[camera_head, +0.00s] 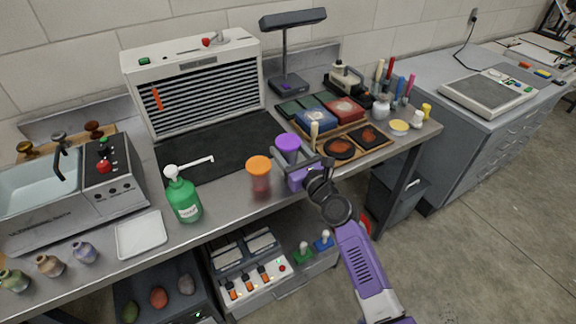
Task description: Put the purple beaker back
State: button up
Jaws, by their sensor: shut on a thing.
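The purple beaker (287,143) shows its purple top above my gripper's fingers, near the front right of the steel bench. My gripper (300,163) is shut on it, and the fingers hide part of its body. I cannot tell whether its base touches the bench. A similar beaker with an orange top (259,166) stands upright on the bench just left of it, apart from my gripper.
A green pump bottle (184,198) and a white tray (141,234) stand to the left. A dark mat (215,150) lies before the slatted unit (200,95). A wooden tray (346,155) with coloured blocks sits close on the right. A lower shelf holds switch boxes (250,283).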

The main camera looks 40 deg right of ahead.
aim_at(288, 160)
jog(key=shift+f+b, duration=1.45)
jog(key=shift+f, duration=0.65)
jog(key=shift+f, duration=0.1)
jog(key=o, duration=1.3)
jog(key=shift+r, duration=0.25)
jog(key=b+v, duration=0.1)
jog(key=v, duration=1.1)
jog(key=shift+s+a+f, duration=0.1)
